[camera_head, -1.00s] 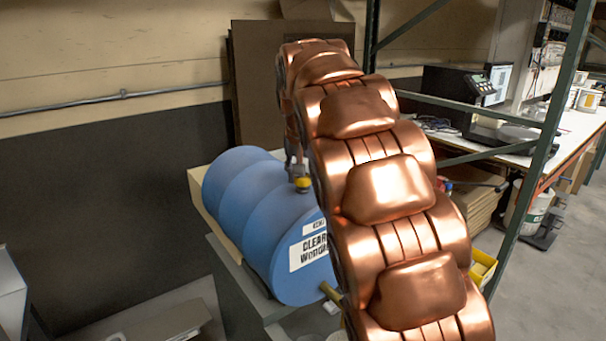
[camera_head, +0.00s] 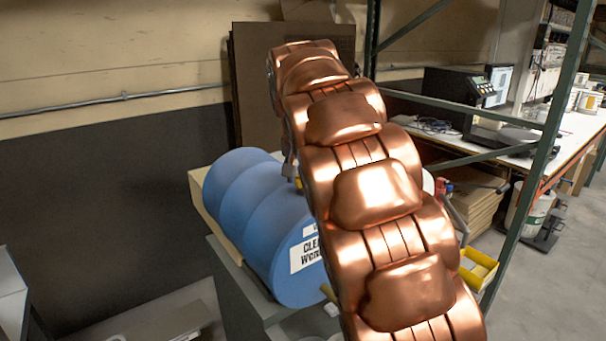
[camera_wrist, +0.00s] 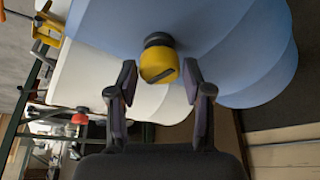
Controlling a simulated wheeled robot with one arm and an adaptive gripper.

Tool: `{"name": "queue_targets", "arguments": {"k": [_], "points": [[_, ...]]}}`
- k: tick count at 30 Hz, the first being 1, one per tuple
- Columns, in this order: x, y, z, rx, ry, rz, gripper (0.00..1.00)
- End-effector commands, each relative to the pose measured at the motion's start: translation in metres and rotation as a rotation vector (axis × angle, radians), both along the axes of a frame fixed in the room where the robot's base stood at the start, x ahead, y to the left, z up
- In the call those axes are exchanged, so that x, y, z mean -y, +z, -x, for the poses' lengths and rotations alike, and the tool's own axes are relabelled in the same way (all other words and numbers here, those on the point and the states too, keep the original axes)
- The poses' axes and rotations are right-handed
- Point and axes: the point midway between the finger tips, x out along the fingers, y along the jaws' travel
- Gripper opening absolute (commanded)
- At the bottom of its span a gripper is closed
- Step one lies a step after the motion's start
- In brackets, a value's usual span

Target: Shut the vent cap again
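A blue drum (camera_head: 262,215) lies on its side in the head view, with a white label on its end. In the wrist view the drum (camera_wrist: 235,45) fills the top, and a round yellow vent cap (camera_wrist: 158,62) sits on a dark neck on it. I cannot tell whether the cap is open or shut. My gripper (camera_wrist: 160,80) is open, its two dark fingers apart, with the cap between and just beyond the tips. I see no clear contact. In the head view my copper arm hides most of the cap and gripper; only a sliver of yellow shows.
A white drum (camera_wrist: 78,75) lies beside the blue one in the wrist view. A green rack post (camera_head: 535,170) stands to the right, before a workbench (camera_head: 575,130). A yellow bin (camera_head: 478,267) is low at the right. A dark wall is behind.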

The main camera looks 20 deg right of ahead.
Motion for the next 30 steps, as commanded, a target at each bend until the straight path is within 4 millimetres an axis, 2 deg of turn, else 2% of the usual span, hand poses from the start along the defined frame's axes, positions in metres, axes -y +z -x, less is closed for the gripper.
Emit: {"name": "queue_targets", "arguments": {"k": [1,4,16,30], "points": [[0.000,0.000,0.000,0.000,0.000,0.000,0.59],[0.000,0.000,0.000,0.000,0.000,0.000,0.67],[-0.001,0.006,0.002,0.001,0.001,0.001,0.67],[-0.015,0.066,0.021,0.005,0.002,0.002,0.67]]}}
